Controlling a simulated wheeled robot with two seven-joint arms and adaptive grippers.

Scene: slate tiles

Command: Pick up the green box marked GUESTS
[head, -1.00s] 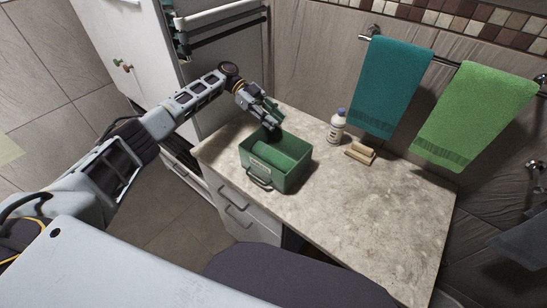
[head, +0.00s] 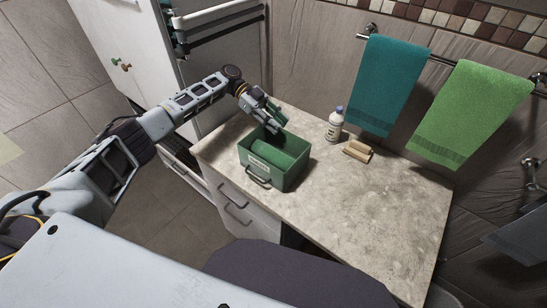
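The green box (head: 290,178) stands upright on the stone-look countertop, near its left end. A pale label shows on its front, too small to read, with a handle below it. Something green and rounded lies inside the box. My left gripper (head: 273,122) is at the box's far side, its dark fingers close to the far rim. I cannot tell whether the fingers touch the rim, and their gap is hidden. My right gripper is not in view.
A white bottle with a blue cap (head: 335,125) and a tan block on a dish (head: 358,150) stand right of the box. A teal towel (head: 388,85) and a green towel (head: 470,115) hang behind. The countertop (head: 370,220) is clear at the front right.

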